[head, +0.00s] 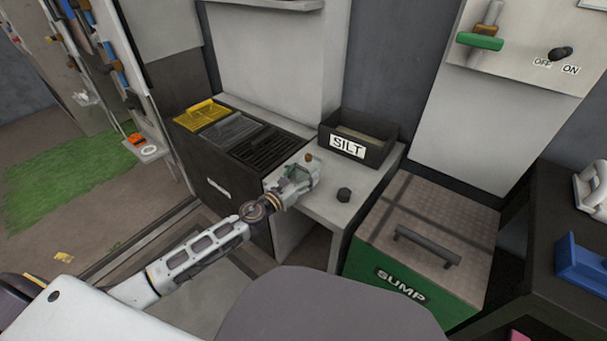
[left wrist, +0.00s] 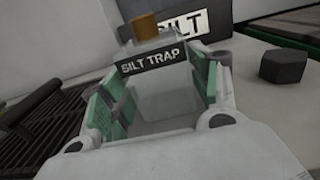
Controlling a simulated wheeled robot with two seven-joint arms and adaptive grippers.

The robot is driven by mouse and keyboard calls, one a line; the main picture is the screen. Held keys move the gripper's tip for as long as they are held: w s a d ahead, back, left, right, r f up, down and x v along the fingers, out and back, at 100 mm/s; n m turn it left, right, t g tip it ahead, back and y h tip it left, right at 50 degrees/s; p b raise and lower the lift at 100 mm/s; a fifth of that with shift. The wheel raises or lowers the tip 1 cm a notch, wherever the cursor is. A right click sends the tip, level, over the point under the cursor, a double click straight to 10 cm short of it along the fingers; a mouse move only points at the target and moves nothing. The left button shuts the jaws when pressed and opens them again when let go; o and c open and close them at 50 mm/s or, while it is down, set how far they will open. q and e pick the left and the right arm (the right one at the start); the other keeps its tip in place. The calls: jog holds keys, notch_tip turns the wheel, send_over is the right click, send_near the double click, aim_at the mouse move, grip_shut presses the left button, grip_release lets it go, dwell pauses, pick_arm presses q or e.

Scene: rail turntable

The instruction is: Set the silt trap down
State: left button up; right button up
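The silt trap is a pale, clear-looking box with a dark "SILT TRAP" label (left wrist: 160,62) and a brown knob on top (left wrist: 145,27). In the left wrist view it sits between the green-padded fingers of my left gripper (left wrist: 160,95), which appear closed on its sides. In the head view my left gripper (head: 300,176) is over the left part of the light grey bench (head: 325,205), and the trap is mostly hidden, with its brown knob (head: 308,157) showing. I cannot tell whether its base touches the bench. My right gripper is not in view.
A black "SILT" bin (head: 374,153) stands behind on the bench. A dark knob (head: 344,195) is on the bench to the right. The dark cabinet with grates (head: 262,148) is at left; the green sump box (head: 440,225) is at right. Bare bench lies between gripper and knob.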

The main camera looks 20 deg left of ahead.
pick_arm(q)
jog(key=shift+o, duration=1.1)
jog(key=shift+r, duration=0.1)
